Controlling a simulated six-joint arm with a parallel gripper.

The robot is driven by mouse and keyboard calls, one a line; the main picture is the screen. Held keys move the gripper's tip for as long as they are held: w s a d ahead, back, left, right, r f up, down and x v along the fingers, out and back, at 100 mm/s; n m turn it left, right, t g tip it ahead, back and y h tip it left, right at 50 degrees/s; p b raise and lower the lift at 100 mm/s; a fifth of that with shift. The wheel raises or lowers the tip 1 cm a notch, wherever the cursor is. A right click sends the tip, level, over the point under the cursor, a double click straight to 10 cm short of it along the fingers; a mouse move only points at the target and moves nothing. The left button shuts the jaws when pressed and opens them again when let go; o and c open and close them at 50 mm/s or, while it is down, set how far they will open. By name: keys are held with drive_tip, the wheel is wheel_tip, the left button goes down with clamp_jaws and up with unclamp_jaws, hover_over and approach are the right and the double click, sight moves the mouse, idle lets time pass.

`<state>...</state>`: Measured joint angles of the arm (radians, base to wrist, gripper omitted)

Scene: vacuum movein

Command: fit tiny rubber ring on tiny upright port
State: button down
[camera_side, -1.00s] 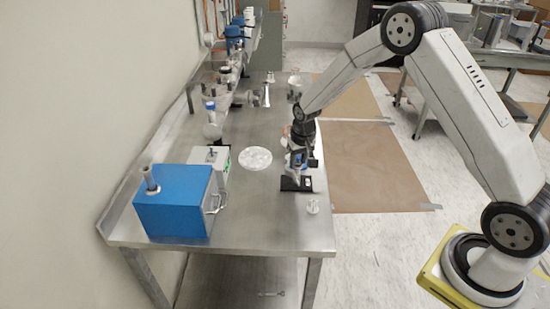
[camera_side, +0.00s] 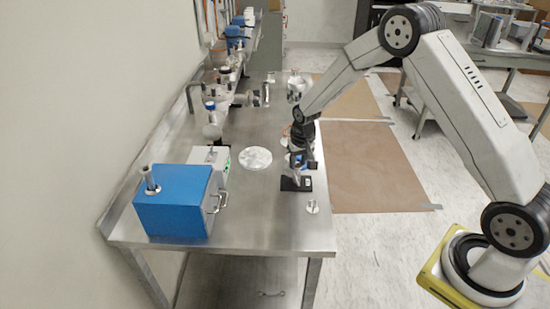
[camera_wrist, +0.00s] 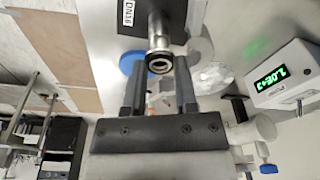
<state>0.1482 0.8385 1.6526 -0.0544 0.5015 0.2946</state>
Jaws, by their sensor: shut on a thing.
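My gripper (camera_wrist: 159,75) points away from the wrist camera, its two dark fingers standing either side of a small dark ring (camera_wrist: 159,66). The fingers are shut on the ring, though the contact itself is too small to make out. A narrow metal port (camera_wrist: 158,42) lies in line with the ring in the wrist view, rising from a dark block marked DN16. I cannot tell whether ring and port touch. In the side view my gripper (camera_side: 303,162) is just above the dark base plate (camera_side: 296,185) near the bench's right edge; ring and port are too small to make out there.
A round pale plate (camera_side: 255,158) lies left of my gripper. A small metal fitting (camera_side: 312,207) stands in front. A blue box (camera_side: 175,202) and a grey box with a green display (camera_wrist: 285,73) stand to the left. The front middle of the bench is clear.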

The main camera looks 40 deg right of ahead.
drive_tip(key=shift+c, duration=1.6)
unclamp_jaws()
drive_tip(key=shift+f, duration=0.1)
drive_tip(key=shift+a, duration=0.1)
drive_tip(key=shift+r, duration=0.75)
wheel_tip(320, 180, up, 6)
drive_tip(key=s, duration=0.1)
drive_tip(key=shift+r, duration=0.2)
drive_tip(key=shift+s, duration=0.1)
drive_tip(key=s+a+r+n, duration=0.1)
drive_tip(key=s+a, duration=0.3)
drive_tip(key=s, duration=0.6)
drive_tip(key=s+a+r+n, duration=0.2)
drive_tip(key=s+a+n, duration=0.1)
drive_tip(key=s, duration=0.8)
drive_tip(key=shift+a+r+n+t+y, duration=0.3)
drive_tip(key=shift+a+t, duration=0.1)
